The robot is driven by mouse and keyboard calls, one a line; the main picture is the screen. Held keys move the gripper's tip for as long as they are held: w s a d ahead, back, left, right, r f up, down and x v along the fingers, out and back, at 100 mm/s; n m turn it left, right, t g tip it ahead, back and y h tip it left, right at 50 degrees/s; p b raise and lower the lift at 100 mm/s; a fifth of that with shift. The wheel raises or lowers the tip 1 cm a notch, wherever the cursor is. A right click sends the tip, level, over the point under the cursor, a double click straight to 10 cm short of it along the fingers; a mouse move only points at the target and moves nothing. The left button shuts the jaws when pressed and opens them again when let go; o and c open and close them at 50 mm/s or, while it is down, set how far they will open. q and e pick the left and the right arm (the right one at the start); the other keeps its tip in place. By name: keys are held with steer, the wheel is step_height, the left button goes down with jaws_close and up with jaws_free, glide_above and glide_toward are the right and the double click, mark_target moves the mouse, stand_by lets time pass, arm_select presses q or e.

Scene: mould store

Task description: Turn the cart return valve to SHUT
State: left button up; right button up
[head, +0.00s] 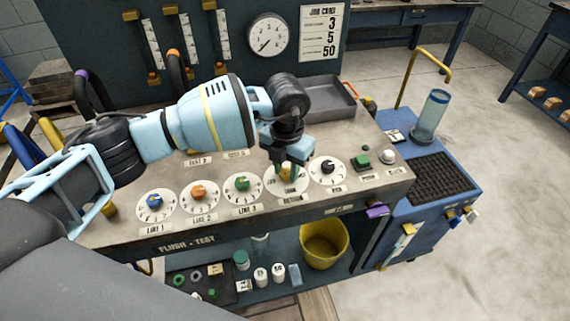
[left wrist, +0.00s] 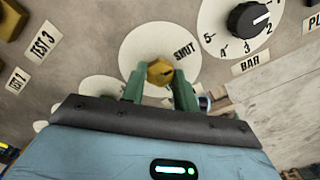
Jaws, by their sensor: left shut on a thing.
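The cart return valve is a yellow knob (left wrist: 160,72) on a round white dial (left wrist: 135,48) lettered SHUT. In the head view the dial (head: 272,184) sits in the row on the bench front, above a RETURN label. My left gripper (head: 287,172) reaches down onto the knob and hides most of it. In the left wrist view the green fingers of the gripper (left wrist: 160,90) are closed on either side of the yellow knob. The word SHUT is at the right of the dial. Where the knob's pointer aims is hard to tell. My right gripper is not in view.
Dials with blue (head: 154,201), orange (head: 199,191) and green (head: 242,184) knobs lie to the left. A black BAR knob (head: 328,167) is close on the right. A grey tray (head: 328,112) is behind. A blue cart (head: 405,215) with a clear cylinder (head: 431,112) stands right.

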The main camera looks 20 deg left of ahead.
mark_target(286, 172)
arm_select(q)
steer(key=shift+w+r+n, duration=0.1)
steer(key=shift+n, duration=0.2)
stand_by(0.4)
steer(key=o, duration=1)
steer(key=shift+c, duration=0.2)
steer(key=shift+r, duration=3.85)
